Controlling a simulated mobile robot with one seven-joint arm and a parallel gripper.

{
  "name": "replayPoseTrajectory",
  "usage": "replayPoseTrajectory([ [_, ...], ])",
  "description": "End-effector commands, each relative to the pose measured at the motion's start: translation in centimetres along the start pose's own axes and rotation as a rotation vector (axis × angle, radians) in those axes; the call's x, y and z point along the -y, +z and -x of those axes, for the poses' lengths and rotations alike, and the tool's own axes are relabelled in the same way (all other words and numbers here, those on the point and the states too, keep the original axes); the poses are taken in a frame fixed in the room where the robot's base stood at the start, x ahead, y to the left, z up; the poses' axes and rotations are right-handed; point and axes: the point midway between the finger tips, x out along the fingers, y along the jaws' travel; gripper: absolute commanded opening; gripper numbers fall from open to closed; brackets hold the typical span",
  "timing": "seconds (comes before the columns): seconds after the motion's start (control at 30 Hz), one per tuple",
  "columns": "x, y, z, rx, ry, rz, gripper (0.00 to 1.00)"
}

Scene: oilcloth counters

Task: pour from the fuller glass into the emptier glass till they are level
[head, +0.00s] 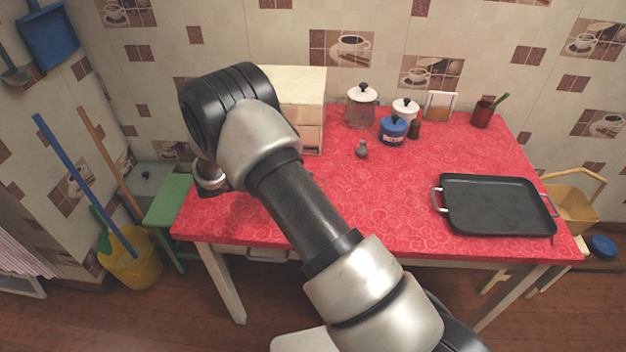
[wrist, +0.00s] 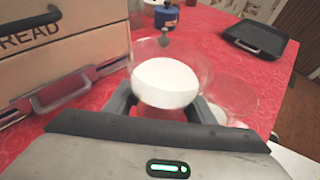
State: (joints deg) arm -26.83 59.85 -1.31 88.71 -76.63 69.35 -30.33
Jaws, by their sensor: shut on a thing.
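In the wrist view my gripper (wrist: 165,112) is shut on a clear glass (wrist: 203,66), one finger on each side. White liquid (wrist: 165,83) fills much of this glass. A second clear glass (wrist: 238,97) stands just right of it, partly hidden by my right finger. A little white shows low in it; its exact level is hidden. I cannot tell whether the held glass touches the counter or tilts. In the head view my arm hides both glasses and the gripper's fingers.
A cream bread bin (head: 300,88) stands close by at the back left; its handle (wrist: 60,93) is near my gripper. Pots, a blue canister (head: 393,131) and a small grey shaker (head: 362,150) stand at the back. A black tray (head: 497,205) lies right. The red counter's middle (head: 400,190) is clear.

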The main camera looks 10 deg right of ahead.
Motion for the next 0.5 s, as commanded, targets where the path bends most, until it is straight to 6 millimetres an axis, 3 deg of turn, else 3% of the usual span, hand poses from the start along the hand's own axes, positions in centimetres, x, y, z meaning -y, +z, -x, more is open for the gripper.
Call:
replayPoseTrajectory([
  [0.03,-0.1,1.8,0.7,-0.003,0.007,-0.018,0.14],
  [0.23,-0.1,6.7,2.7,-0.032,0.049,-0.118,0.14],
  [0.3,0.3,5.1,2.0,-0.046,0.065,-0.155,0.14],
  [0.5,0.7,5.9,2.2,-0.078,0.115,-0.274,0.14],
])
